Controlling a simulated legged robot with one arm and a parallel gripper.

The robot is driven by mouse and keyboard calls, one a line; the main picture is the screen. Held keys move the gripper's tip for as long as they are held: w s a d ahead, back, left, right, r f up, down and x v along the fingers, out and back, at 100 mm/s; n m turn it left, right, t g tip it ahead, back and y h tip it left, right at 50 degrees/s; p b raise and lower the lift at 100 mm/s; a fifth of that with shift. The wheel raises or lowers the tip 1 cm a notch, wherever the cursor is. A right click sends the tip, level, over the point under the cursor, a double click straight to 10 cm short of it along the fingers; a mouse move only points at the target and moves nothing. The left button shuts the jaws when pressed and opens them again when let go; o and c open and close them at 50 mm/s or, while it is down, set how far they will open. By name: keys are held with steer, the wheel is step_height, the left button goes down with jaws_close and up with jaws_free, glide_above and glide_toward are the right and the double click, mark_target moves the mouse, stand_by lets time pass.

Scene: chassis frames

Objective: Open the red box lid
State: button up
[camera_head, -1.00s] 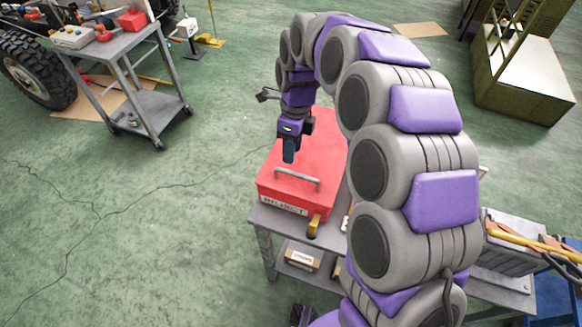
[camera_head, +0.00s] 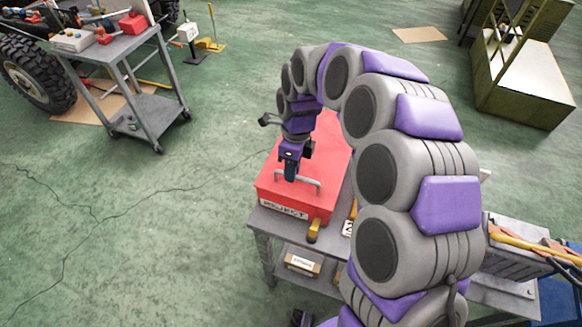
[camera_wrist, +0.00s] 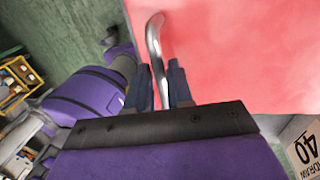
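The red box (camera_head: 328,150) sits on a grey cart, its lid shut, with a grey bar handle (camera_head: 311,183) near the front edge and a "REJECT" label on the front. My gripper (camera_head: 290,172) points down over the handle's left end. In the wrist view, the red lid (camera_wrist: 240,50) fills the upper right. The metal handle (camera_wrist: 154,38) runs down between the two blue fingers of my gripper (camera_wrist: 161,75). The fingers are apart, with the handle in the gap; I cannot tell whether either touches it.
The box stands on a grey cart (camera_head: 262,222) with a yellow-handled item (camera_head: 313,230) at its front edge and a small carton (camera_head: 302,262) on the lower shelf. Another cart (camera_head: 125,45) stands at upper left beside a large tyre (camera_head: 35,72). The floor at left is clear.

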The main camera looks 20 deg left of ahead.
steer(key=shift+d+r, duration=0.1)
steer(key=shift+d, duration=0.3)
jaws_close()
steer(key=shift+a, duration=0.1)
steer(key=shift+r, duration=0.1)
